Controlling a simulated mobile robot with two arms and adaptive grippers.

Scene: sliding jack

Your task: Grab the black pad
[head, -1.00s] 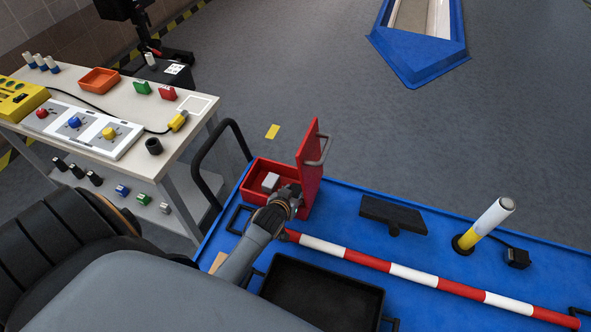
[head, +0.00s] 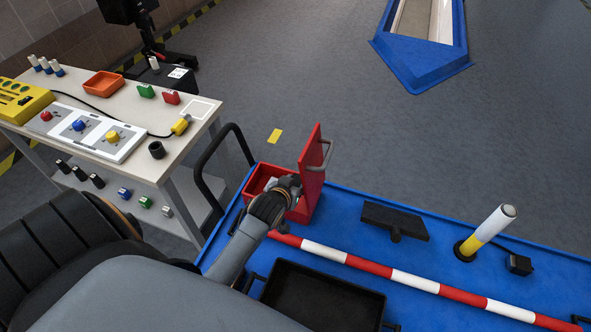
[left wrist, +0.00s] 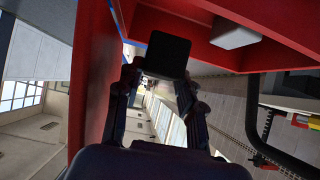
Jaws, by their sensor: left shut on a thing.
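My left gripper (head: 288,187) is at the open red box (head: 268,172), in front of its raised red lid (head: 312,168). In the left wrist view the fingers are shut on a dark, square black pad (left wrist: 167,55), which stands out between the fingertips. Red walls of the box surround that view, and a white block (left wrist: 235,33) shows inside, apart from the pad. In the head view the gripper hides the pad and most of the block. My right gripper is not in view.
The box stands on a blue cart top (head: 350,215) with a black tray (head: 322,297), a red-and-white bar (head: 412,280), a black T-shaped piece (head: 394,220) and a white-and-yellow post (head: 487,231). A workbench (head: 120,100) stands at left.

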